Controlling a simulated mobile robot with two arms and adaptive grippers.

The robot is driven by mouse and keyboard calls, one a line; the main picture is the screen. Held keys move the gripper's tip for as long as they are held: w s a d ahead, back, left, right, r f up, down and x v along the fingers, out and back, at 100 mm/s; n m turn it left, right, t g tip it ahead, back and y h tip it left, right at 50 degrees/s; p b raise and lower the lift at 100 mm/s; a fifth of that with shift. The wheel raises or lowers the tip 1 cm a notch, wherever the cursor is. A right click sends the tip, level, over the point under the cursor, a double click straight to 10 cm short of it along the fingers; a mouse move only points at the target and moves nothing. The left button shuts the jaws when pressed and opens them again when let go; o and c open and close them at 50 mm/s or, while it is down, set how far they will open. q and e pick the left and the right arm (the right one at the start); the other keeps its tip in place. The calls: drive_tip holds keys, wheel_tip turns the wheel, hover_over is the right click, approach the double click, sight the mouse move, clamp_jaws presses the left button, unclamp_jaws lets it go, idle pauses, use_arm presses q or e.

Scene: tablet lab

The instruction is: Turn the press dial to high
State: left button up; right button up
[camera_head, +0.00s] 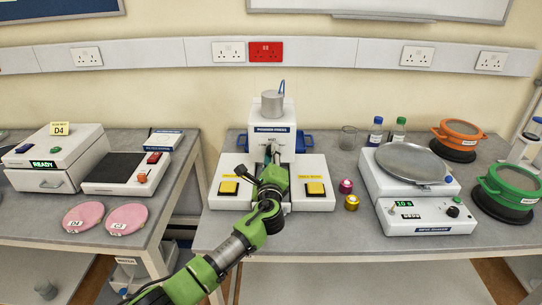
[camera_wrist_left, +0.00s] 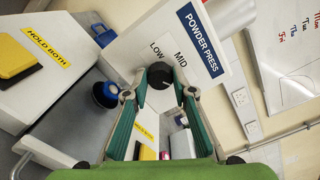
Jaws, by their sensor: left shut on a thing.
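The powder press (camera_head: 272,138) stands at the middle of the bench, a white unit with a grey top cylinder. Its front panel (camera_wrist_left: 200,45) fills the upper part of the left wrist view, tilted in the picture. The black dial (camera_wrist_left: 160,75) on the panel shows between my left fingertips. The labels LOW and MID are readable beside it; a HIGH label is hidden or out of view. My left gripper (camera_head: 269,160) is at the front of the press, shut on the dial, with a green finger on each side. My arm hides the dial in the head view. My right gripper is not in view.
Yellow buttons (camera_head: 228,188) and (camera_head: 316,188) flank the press on white blocks. A gap separates the left bench (camera_head: 160,205).

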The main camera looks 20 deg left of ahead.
use_arm(q)
drive_tip(key=o, duration=1.1)
drive_tip(key=v, duration=1.2)
